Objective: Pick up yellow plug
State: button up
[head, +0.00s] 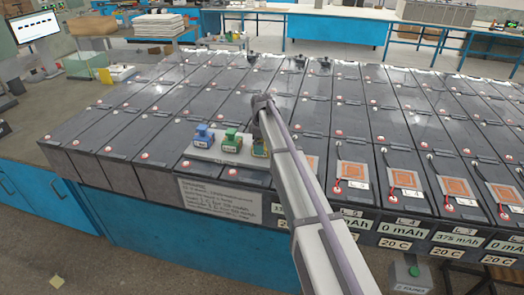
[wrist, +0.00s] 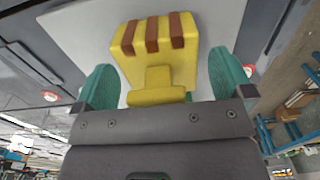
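The yellow plug (wrist: 160,78), with brown stripes on its end, fills the upper middle of the wrist view. Gaps show between the plug and both fingers.
A green plug (head: 230,142) and a blue plug (head: 203,136) stand on the plate left of the yellow one. Rows of dark batteries (head: 180,100) surround them. A sheet with writing (head: 220,200) hangs in front. Wired orange-brown panels (head: 405,179) lie to the right.

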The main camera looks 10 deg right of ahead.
jog(key=c, duration=1)
